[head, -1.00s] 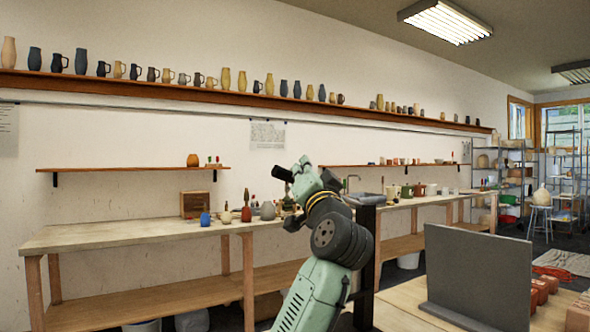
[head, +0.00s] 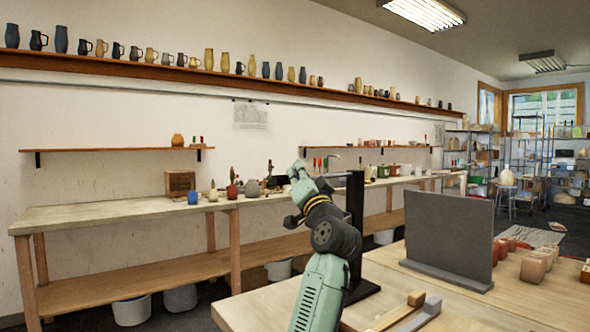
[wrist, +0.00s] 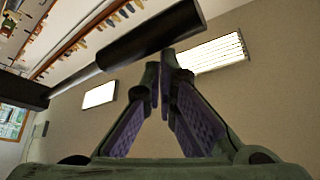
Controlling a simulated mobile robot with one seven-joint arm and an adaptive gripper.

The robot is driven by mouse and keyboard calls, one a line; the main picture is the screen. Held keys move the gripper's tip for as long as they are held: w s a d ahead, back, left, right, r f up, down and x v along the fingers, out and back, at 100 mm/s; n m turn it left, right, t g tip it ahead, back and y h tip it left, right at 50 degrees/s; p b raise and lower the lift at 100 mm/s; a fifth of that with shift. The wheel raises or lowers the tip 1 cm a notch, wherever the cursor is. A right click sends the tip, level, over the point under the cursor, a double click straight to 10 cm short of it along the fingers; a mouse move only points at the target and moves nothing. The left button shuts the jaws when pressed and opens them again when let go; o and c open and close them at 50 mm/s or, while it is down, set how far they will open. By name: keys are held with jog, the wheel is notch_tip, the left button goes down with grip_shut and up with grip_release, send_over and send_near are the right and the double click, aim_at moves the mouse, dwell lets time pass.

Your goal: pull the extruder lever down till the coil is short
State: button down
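A lever with a thick black grip (wrist: 150,35) on a grey rod crosses the upper part of the wrist view. My gripper (wrist: 163,75) points up at it there, with its purple-padded fingers a narrow gap apart. The fingertips sit just below the grip's lower edge in the picture; I cannot tell whether they touch it. In the head view my gripper (head: 298,180) is small, beside the top of a black upright stand (head: 355,235) with a dark base plate. I see no coil.
A grey upright panel (head: 448,237) stands right of the black stand on the wooden table (head: 258,308). Reddish blocks (head: 535,266) lie behind it. Two bars (head: 398,312) lie at the table's front. A long workbench (head: 110,213) with pots runs along the wall.

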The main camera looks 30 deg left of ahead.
jog(key=shift+f, duration=0.45)
dwell(0.3)
notch_tip(320, 180, up, 10)
dwell(0.5)
